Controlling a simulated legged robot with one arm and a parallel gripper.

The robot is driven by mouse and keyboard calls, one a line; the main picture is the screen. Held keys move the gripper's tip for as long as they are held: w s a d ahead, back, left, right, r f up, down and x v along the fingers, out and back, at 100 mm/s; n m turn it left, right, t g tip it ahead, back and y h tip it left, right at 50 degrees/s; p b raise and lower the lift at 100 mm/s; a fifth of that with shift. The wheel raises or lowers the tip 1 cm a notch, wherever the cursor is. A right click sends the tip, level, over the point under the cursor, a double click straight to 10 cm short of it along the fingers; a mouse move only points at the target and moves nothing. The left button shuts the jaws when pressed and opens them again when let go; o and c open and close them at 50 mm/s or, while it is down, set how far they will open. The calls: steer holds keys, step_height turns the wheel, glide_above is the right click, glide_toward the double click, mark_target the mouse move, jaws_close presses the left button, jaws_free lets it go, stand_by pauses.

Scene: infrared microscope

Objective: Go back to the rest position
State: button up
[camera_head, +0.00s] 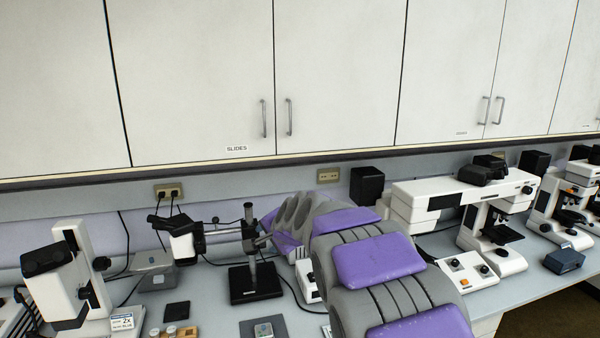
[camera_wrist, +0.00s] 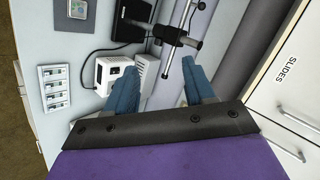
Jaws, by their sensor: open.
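My gripper (camera_wrist: 158,68) shows in the wrist view with its two blue fingers spread apart and nothing between them. The fingers reach over the bench top, near a small white box (camera_wrist: 115,74) and a boom stand (camera_wrist: 172,36). In the head view my purple and grey arm stretches over the middle of the bench, and its fingers cannot be made out there. A large white microscope (camera_head: 410,190) stands on the bench right of the arm. The arm hides part of the bench and what lies behind it.
The black-based boom stand (camera_head: 255,282) is close left of my arm. A white microscope (camera_head: 70,285) stands at far left, and a control box (camera_head: 466,271) right of the arm. White wall cabinets (camera_head: 340,75) hang above. Small items and cables lie on the bench.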

steer(key=s+d+f+n+g+h, duration=0.1)
steer(key=s+d, duration=0.6)
steer(key=s, duration=0.9)
steer(key=s+d+f+n+g+h, duration=0.2)
steer(key=s+d+f+n+g, duration=0.2)
steer(key=s, duration=1.3)
steer(key=s+d+f+n+g+h, duration=0.2)
steer(key=s+d+f+g, duration=0.3)
steer(key=s+d, duration=0.5)
steer(key=s+f+n, duration=0.1)
steer(key=s+f, duration=0.1)
steer(key=s, duration=0.5)
steer(key=shift+s+d+g, duration=0.25)
steer(key=shift+d+g, duration=0.05)
steer(key=shift+d, duration=0.05)
steer(key=shift+c, duration=0.8)
steer(key=shift+a+n, duration=0.15)
steer(key=shift+n, duration=0.15)
steer(key=shift+c, duration=0.3)
